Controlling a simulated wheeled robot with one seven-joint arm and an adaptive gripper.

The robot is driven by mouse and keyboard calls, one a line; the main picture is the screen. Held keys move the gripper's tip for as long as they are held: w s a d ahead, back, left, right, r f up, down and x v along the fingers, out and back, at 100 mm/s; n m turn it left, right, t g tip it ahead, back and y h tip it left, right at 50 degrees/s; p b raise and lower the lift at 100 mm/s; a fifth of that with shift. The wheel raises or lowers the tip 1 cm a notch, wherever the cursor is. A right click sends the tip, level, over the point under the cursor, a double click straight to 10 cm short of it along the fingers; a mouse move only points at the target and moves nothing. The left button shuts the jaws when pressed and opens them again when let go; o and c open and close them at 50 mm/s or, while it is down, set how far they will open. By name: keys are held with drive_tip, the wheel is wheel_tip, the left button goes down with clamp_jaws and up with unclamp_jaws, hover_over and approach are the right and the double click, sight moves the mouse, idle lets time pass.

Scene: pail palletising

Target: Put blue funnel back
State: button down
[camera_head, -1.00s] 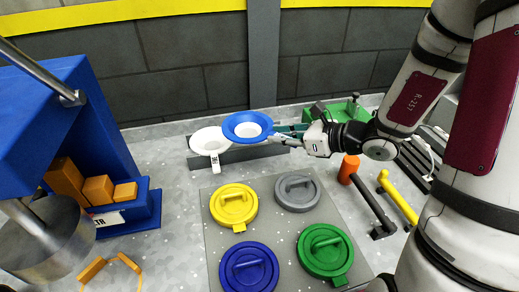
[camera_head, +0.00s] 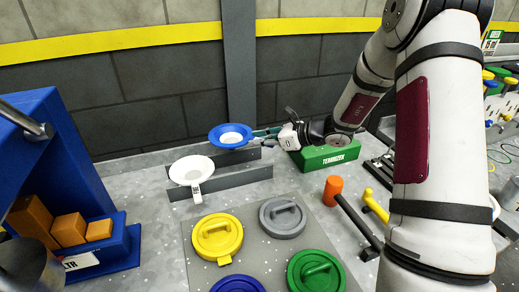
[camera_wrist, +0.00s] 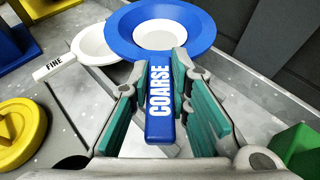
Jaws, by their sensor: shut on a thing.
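The blue funnel (camera_head: 230,136) has a wide blue rim, a white inside and a blue handle marked COARSE (camera_wrist: 160,100). My gripper (camera_head: 262,137) is shut on this handle, and its teal pads lie on both sides of it in the wrist view (camera_wrist: 160,110). The funnel is held up near the back wall, above the grey rack (camera_head: 231,179). A white funnel (camera_head: 191,169) with a handle marked FINE (camera_wrist: 55,66) rests at the rack's left part. Whether the blue funnel touches the rack is unclear.
Yellow (camera_head: 217,237), grey (camera_head: 282,217), green (camera_head: 315,272) and blue (camera_head: 238,284) lids lie on a mat in front. A green box (camera_head: 325,155), an orange-headed hammer (camera_head: 334,190) and a yellow-handled tool (camera_head: 375,205) are right. A blue stand (camera_head: 75,130) is left.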

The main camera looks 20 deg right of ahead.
drive_tip(key=shift+w+f, duration=0.1)
drive_tip(key=shift+w, duration=0.1)
drive_tip(key=shift+f, duration=1.65)
drive_tip(key=shift+f+b, duration=0.4)
drive_tip(key=shift+f, duration=0.15)
drive_tip(key=shift+f, duration=0.1)
drive_tip(key=c, duration=1.5)
unclamp_jaws()
